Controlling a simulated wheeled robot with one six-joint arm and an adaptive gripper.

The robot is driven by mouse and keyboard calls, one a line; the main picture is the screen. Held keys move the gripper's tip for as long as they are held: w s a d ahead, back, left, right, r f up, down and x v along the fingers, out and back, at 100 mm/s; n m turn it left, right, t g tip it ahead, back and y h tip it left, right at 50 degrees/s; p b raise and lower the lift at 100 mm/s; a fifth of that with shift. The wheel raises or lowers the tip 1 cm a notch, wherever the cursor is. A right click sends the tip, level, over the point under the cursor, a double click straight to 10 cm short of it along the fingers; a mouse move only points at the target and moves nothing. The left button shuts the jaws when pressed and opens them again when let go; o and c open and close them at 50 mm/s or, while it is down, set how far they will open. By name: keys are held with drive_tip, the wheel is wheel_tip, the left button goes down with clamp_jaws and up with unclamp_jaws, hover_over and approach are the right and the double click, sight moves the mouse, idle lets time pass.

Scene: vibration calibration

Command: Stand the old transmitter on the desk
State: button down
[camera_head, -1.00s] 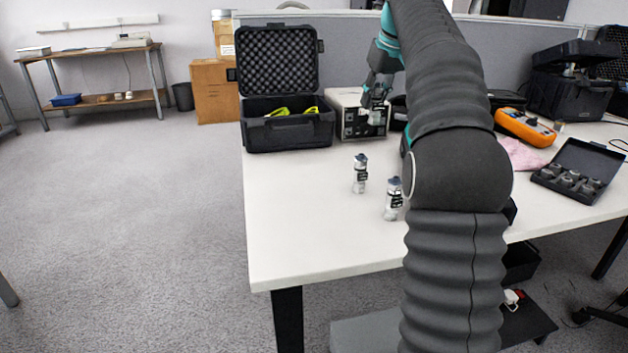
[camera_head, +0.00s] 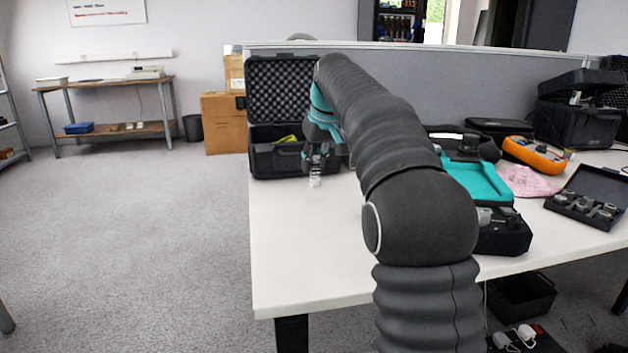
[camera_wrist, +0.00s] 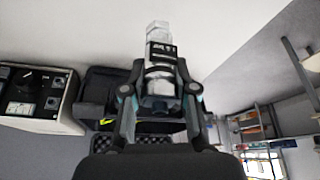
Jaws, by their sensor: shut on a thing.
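In the wrist view the transmitter (camera_wrist: 160,50) juts out from between my closed fingers (camera_wrist: 160,88). I cannot tell whether its lower end touches the desk.
The open black case (camera_head: 283,85) stands behind the transmitter. A tray with a teal rim (camera_head: 480,180), an orange meter (camera_head: 535,155), a pink cloth (camera_head: 527,181) and a small black case (camera_head: 590,197) lie to the right. The front left desk is clear.

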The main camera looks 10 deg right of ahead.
sight(313, 177)
drive_tip(key=shift+f+b, duration=0.6)
drive_tip(key=shift+f, duration=1.4)
drive_tip(key=shift+f, duration=0.15)
drive_tip(key=c, duration=0.9)
unclamp_jaws()
drive_tip(key=p+v, duration=0.2)
drive_tip(key=v, duration=0.9)
drive_tip(key=shift+w, duration=0.1)
drive_tip(key=shift+s+r, duration=0.25)
drive_tip(key=shift+r, duration=0.4)
drive_tip(key=shift+s, duration=0.1)
